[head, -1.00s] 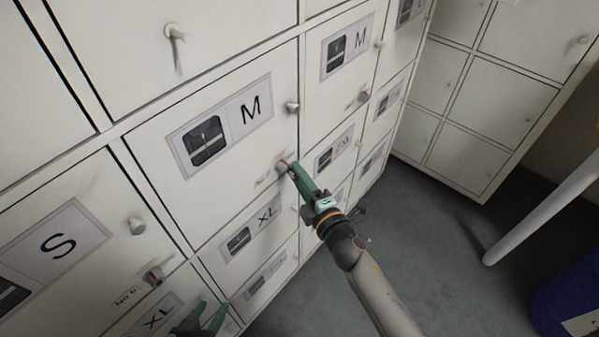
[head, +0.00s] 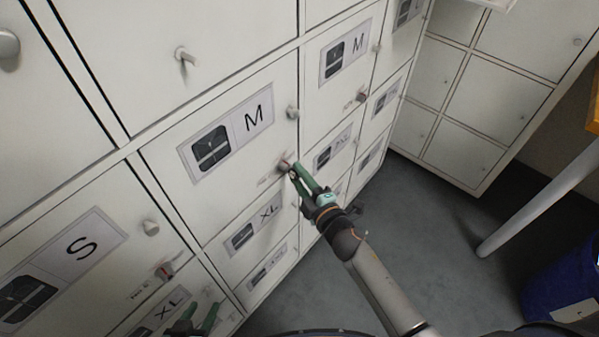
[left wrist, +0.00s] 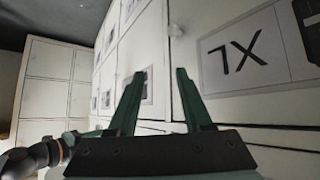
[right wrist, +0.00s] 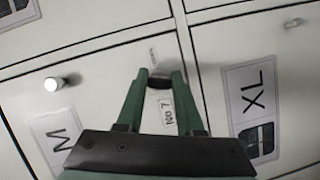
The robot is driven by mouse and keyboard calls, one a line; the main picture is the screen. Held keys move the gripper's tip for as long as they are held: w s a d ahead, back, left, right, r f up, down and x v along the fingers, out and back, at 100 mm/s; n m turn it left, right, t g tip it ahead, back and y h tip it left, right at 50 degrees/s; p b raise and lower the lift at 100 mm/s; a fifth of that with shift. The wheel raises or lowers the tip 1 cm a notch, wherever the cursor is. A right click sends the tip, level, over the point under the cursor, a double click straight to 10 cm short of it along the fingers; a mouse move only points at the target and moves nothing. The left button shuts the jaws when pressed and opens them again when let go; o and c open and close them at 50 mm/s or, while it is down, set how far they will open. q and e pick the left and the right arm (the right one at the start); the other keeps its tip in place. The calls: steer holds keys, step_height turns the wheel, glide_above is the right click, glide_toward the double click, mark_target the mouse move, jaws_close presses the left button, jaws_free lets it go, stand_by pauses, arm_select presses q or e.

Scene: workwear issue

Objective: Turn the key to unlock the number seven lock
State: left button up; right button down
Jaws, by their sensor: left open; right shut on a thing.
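The number seven lock (head: 283,165) is a small round lock at the lower right corner of a white locker door marked M (head: 222,143). In the right wrist view its "No 7" label (right wrist: 169,117) shows between my fingers. My right gripper (head: 291,170) is shut on the key at this lock; in the right wrist view a dark piece (right wrist: 159,83) sits between the fingertips. The key is mostly hidden, so its angle cannot be told. My left gripper (head: 203,312) is open and empty, low in front of an XL door; its fingers also show in the left wrist view (left wrist: 160,74).
Round knobs stick out from the doors, one (head: 292,112) just above the lock. Another red-marked lock (head: 164,270) is at lower left. A blue bin (head: 560,285) and a pale post (head: 535,207) stand at the right. The floor (head: 430,270) between is clear.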

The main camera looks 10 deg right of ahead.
steer(key=shift+w+a+r+m+p, duration=0.15)
steer(key=shift+r+m+p, duration=0.2)
steer(key=shift+p, duration=0.3)
steer(key=shift+f, duration=0.15)
